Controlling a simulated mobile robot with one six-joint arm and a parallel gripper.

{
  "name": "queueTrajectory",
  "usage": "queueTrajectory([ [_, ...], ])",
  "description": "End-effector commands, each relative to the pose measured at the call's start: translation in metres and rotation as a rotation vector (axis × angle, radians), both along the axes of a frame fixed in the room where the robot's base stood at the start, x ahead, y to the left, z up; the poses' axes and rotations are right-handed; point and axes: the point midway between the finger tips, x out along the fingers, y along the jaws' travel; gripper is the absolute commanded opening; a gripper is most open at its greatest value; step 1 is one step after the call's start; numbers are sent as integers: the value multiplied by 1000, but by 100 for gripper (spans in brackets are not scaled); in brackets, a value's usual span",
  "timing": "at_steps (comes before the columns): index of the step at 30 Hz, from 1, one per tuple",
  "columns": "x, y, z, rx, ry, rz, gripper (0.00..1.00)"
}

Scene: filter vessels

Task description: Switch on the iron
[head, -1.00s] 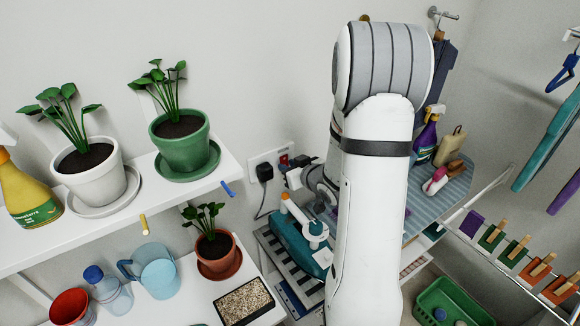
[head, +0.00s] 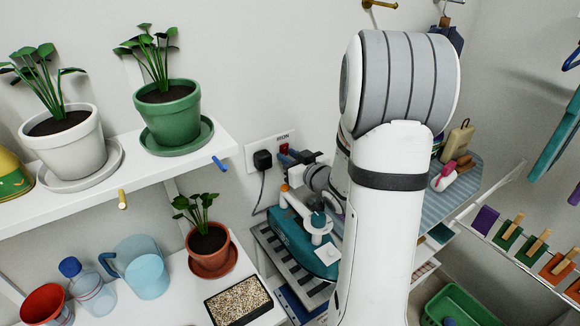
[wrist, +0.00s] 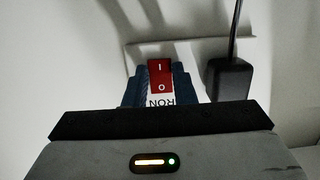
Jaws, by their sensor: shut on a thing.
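The red rocker switch (wrist: 160,75) sits on a white wall plate (head: 255,149) labelled IRON. It is marked I at the top and O at the bottom; which half is pressed in I cannot tell. My gripper (wrist: 160,88) is at the switch, with its blue fingers on either side of it, shut on it. In the head view my gripper (head: 292,157) reaches the plate from the right, and the red switch (head: 284,149) shows just past its fingertips. The teal iron (head: 298,243) rests on a striped rack below, partly hidden by my arm.
A black plug (head: 262,160) with a hanging cord sits in the plate left of the switch. A shelf (head: 215,158) with a white pot (head: 65,145) and a green pot (head: 168,115) is at left. A terracotta pot (head: 210,250) stands below it.

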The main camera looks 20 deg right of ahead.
Motion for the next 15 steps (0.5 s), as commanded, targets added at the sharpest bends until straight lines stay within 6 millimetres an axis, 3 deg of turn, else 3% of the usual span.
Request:
queueTrajectory([
  [11,0,0,1,2,-10,-1,1],
  [12,0,0,1,2,-10,-1,26],
  [15,0,0,1,2,-10,-1,34],
])
